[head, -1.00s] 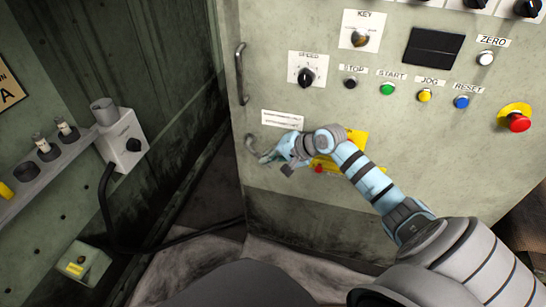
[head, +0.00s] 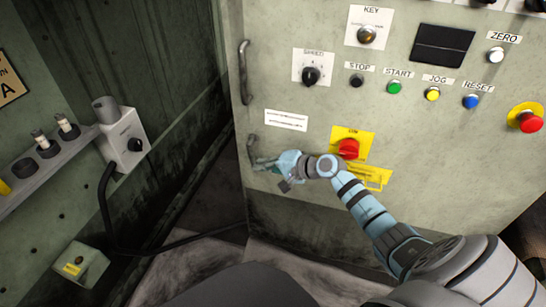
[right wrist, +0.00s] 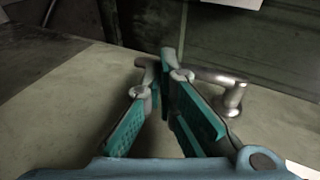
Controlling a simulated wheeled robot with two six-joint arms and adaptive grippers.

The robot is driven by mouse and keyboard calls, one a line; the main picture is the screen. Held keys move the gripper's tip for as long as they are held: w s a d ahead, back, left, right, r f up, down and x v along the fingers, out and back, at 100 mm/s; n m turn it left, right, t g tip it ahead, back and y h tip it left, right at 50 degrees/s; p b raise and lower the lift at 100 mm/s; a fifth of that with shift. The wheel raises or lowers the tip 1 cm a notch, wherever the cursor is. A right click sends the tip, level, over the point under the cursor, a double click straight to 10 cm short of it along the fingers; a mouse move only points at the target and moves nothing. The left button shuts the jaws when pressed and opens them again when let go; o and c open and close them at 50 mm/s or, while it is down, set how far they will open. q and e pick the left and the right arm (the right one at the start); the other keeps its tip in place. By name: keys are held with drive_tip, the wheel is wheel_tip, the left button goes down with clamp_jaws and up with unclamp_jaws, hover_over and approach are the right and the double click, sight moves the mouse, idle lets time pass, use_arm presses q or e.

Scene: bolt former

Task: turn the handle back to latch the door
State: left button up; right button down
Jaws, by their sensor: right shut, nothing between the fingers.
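The handle (head: 251,146) is a small grey metal lever low on the left edge of the grey-green door (head: 300,215). In the head view it stands close to upright. My right gripper (head: 262,163) is at its lower end, with its fingers pointing left. In the right wrist view the handle (right wrist: 220,77) is a rounded bar with a post at its right end. My right gripper's fingertips (right wrist: 168,66) meet in front of the bar and hide part of it. They are shut and hold nothing; contact with the bar is unclear. My left gripper is out of view.
A pull bar (head: 244,72) is fixed above the handle on the door. A red stop button (head: 348,148) on a yellow plate sits just above my right forearm. Buttons and knobs fill the upper panel. A grey socket box (head: 122,140) with a black cable stands at the left.

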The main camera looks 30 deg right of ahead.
drive_tip(key=shift+w+a+f, duration=0.25)
drive_tip(key=shift+w, duration=0.05)
idle(0.6)
drive_tip(key=v, duration=1.2)
drive_tip(key=shift+f, duration=0.15)
